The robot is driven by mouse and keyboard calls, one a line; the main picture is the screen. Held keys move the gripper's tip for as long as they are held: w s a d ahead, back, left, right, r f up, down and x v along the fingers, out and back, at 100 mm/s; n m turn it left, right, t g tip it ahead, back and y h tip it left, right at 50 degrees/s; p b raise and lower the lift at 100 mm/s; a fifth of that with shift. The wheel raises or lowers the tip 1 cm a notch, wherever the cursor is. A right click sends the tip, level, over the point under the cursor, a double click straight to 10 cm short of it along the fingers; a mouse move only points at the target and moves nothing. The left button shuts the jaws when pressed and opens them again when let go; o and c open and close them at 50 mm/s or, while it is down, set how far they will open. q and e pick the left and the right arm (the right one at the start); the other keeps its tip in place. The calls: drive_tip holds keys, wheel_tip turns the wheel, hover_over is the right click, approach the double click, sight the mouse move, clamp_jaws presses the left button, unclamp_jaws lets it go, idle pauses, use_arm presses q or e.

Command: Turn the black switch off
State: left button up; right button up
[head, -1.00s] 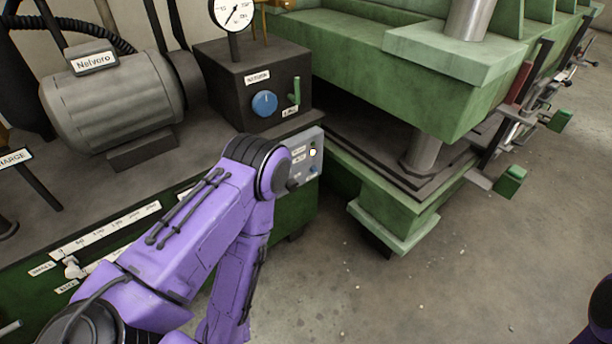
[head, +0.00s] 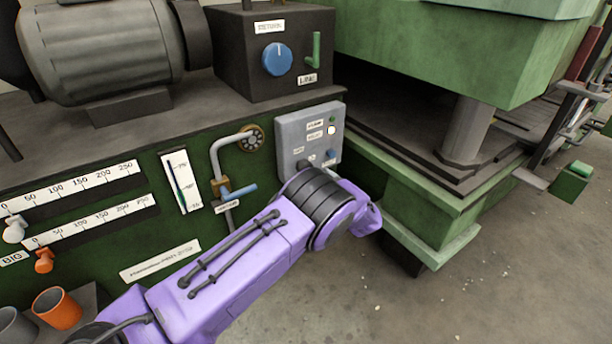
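A grey control box (head: 290,127) is fixed to the front of the green machine cabinet. Low on its face is a small black switch (head: 303,164), partly hidden by my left arm; its exact setting is too small to read. A blue switch (head: 330,155) sits to its right, and a pale lit lamp (head: 331,130) is above. My purple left arm reaches in from the lower left, its joint just below and in front of the box. No gripper fingers show for either arm.
A blue dial (head: 277,59) and green lever (head: 314,50) are on the dark box above. A bent pipe with a blue-handled valve (head: 238,193) is left of the control box. The green press (head: 430,50) stands at right. Floor is clear at lower right.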

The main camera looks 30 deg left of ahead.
use_arm(q)
drive_tip(key=b+x, duration=0.1)
drive_tip(key=x, duration=0.5)
drive_tip(key=shift+w+a, duration=0.15)
drive_tip(key=shift+a, duration=0.2)
drive_tip(key=c, duration=1)
